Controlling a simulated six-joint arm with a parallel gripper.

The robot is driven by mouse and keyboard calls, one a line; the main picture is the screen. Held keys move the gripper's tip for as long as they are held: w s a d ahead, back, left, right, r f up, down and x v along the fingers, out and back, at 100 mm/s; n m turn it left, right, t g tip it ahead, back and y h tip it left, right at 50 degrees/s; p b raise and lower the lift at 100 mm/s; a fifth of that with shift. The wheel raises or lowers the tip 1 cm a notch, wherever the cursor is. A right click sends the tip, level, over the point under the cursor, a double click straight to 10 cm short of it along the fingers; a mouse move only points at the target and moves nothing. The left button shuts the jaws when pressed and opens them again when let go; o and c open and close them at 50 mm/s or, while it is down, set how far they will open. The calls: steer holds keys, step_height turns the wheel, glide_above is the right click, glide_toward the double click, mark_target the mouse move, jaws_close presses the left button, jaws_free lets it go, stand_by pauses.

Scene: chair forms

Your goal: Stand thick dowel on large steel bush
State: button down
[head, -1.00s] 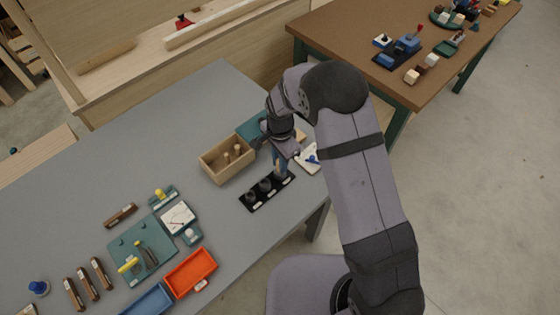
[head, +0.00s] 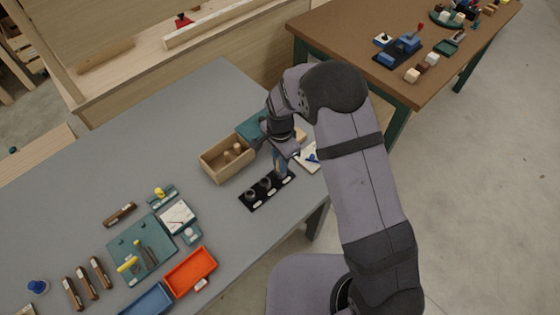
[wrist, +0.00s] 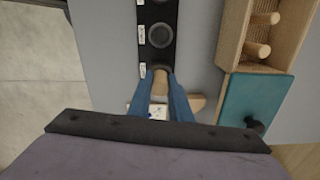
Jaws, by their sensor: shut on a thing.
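My gripper (wrist: 162,92) is shut on a thick, pale wooden dowel (wrist: 160,84), which shows between the blue fingers in the wrist view. The dowel's far end is over the end bush (wrist: 157,69) of a black strip (head: 246,207), the bush nearest my gripper. The dowel partly hides this dark steel ring, and I cannot tell whether they touch. Two other steel bushes stand along the strip, the middle one (wrist: 160,35) and one at the far end (wrist: 160,2). In the head view my gripper (head: 279,168) is at the strip's right end.
An open wooden box (head: 214,174) with dowels in it stands close beside the strip. A teal lid or plate (wrist: 255,100) with a dark knob adjoins it. A white card (head: 307,160) lies near the table edge. An orange tray (head: 190,272) is farther left.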

steer(key=shift+f, duration=0.35)
steer(key=c, duration=1)
jaws_free()
steer(key=shift+r+p, duration=2.4)
steer(key=shift+r, duration=1.1)
